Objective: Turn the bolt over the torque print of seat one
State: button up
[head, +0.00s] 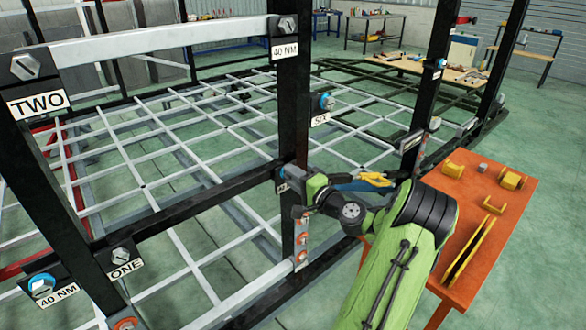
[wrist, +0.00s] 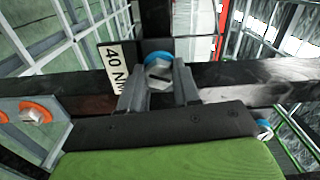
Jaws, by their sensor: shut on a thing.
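My gripper (head: 290,187) is at the middle black post in the head view, where my wrist hides most of the bolt and its label. In the wrist view my gripper (wrist: 159,84) has one finger on each side of a grey slotted bolt head (wrist: 159,76) with a blue ring and is shut on it. A white "40 NM" print (wrist: 117,67) is just left of that bolt. In the head view, the bolt of seat one (head: 121,255) is on the lower left rail beside the "ONE" print (head: 125,270). Another "40 NM" print (head: 58,298) is below a blue-ringed bolt (head: 42,285).
The seat "TWO" bolt (head: 25,67) and a top "40 NM" bolt (head: 286,24) are on the upper rail. A blue-ringed bolt (head: 327,101) is above "SIX". Orange-ringed bolts (head: 302,240) are below my gripper. An orange table (head: 520,210) with yellow parts is at the right.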

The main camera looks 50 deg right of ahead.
jog(key=m+p, duration=0.5)
jog(key=m, duration=0.3)
jog(key=m+p, duration=0.6)
jog(key=m, duration=0.2)
jog(key=m+p, duration=0.6)
jog(key=m, duration=0.3)
jog(key=shift+s+f, duration=0.1)
jog(key=shift+f, duration=0.15)
dwell(0.3)
jog(key=o, duration=0.8)
jog(key=shift+c, duration=0.2)
jog(key=o, duration=0.3)
jog(key=shift+s+r, duration=0.15)
